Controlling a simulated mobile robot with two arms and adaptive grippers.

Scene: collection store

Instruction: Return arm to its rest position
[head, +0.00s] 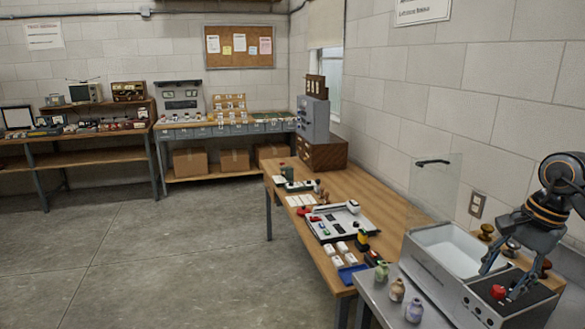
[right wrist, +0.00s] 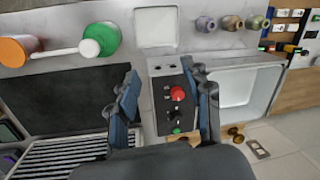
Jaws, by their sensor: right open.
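My right arm comes in from the right edge of the head view. Its right gripper (head: 501,284) points down over the black control panel (head: 478,296) of a grey machine. The fingers are spread apart with nothing between them. In the right wrist view the two fingers of the right gripper (right wrist: 165,98) stand on either side of the panel, which has a red button (right wrist: 177,93), a black knob and a green button (right wrist: 177,130). The red button also shows in the head view (head: 498,291), close to the fingertips. Whether the fingers touch the panel cannot be told. My left gripper is not in view.
The machine's open white basin (head: 449,247) is beside the panel, with a clear raised lid (head: 434,187). Small vases (head: 397,290) stand on the grey bench in front. A wooden table (head: 352,186) holds a tray (head: 337,222). The floor at left is clear.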

